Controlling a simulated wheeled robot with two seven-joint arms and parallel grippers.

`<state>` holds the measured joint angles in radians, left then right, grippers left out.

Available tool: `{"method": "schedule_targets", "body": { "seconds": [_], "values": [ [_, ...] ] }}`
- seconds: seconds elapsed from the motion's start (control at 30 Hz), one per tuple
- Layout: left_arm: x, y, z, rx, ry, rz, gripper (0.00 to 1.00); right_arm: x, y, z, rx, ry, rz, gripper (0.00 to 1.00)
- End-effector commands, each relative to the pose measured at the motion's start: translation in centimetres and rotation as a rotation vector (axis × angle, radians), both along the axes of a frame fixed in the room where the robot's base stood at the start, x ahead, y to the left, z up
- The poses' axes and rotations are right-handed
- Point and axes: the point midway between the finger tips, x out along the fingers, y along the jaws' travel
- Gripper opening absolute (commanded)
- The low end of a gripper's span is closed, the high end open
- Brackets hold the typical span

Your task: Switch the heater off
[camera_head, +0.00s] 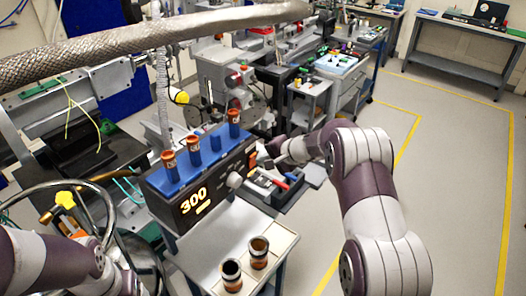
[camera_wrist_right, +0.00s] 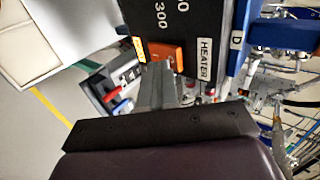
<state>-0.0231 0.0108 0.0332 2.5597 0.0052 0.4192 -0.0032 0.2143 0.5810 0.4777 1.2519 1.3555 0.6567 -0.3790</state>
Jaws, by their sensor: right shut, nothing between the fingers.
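The heater is a black box (camera_head: 202,190) with a blue top block, a lit display (camera_head: 194,200) reading 300 and a round grey knob (camera_head: 234,180). In the right wrist view its dark face (camera_wrist_right: 187,28) carries a white HEATER label (camera_wrist_right: 204,60). An orange switch (camera_wrist_right: 168,53) sits beside that label. My right gripper (camera_head: 270,160) is at the right end of the box, shut and empty. In the right wrist view its fingertips (camera_wrist_right: 158,70) are close to the orange switch; I cannot tell whether they touch. My left gripper is out of view; only the left arm shows.
Brown vials (camera_head: 169,160) stand in the blue block. Two open jars (camera_head: 259,252) stand on the bench (camera_head: 207,250) in front. A braided metal hose (camera_head: 150,42) crosses the upper left. Open floor (camera_head: 455,150) lies to the right.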

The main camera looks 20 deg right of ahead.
Motion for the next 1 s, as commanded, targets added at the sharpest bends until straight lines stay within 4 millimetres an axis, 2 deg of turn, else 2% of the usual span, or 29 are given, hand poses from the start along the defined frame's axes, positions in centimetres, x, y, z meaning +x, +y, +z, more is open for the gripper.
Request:
{"method": "schedule_targets", "body": {
  "seconds": [0.07, 0.4, 0.5, 0.57, 0.77, 1.0],
  "values": [
    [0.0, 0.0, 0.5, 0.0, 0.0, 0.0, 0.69, 0.3, 0.3, 0.1, 0.0, 0.002, 0.0, 0.0],
    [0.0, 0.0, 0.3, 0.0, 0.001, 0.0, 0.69, 0.5, 0.4, 0.0, 0.001, 0.001, 0.0, 0.0],
    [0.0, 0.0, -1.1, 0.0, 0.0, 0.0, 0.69, 1.0, 0.8, -0.4, -0.001, -0.003, 0.002, 0.0],
    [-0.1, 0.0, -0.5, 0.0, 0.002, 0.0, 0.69, 1.0, 0.8, 0.2, -0.001, 0.001, 0.0, 0.0],
    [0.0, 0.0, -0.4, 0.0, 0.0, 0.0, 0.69, 1.0, 0.8, 0.3, 0.0, 0.001, 0.001, 0.0],
    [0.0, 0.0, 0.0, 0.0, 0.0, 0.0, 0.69, 1.0, 0.8, 1.3, 0.0, 0.0, 0.0, 0.0]
  ]
}}
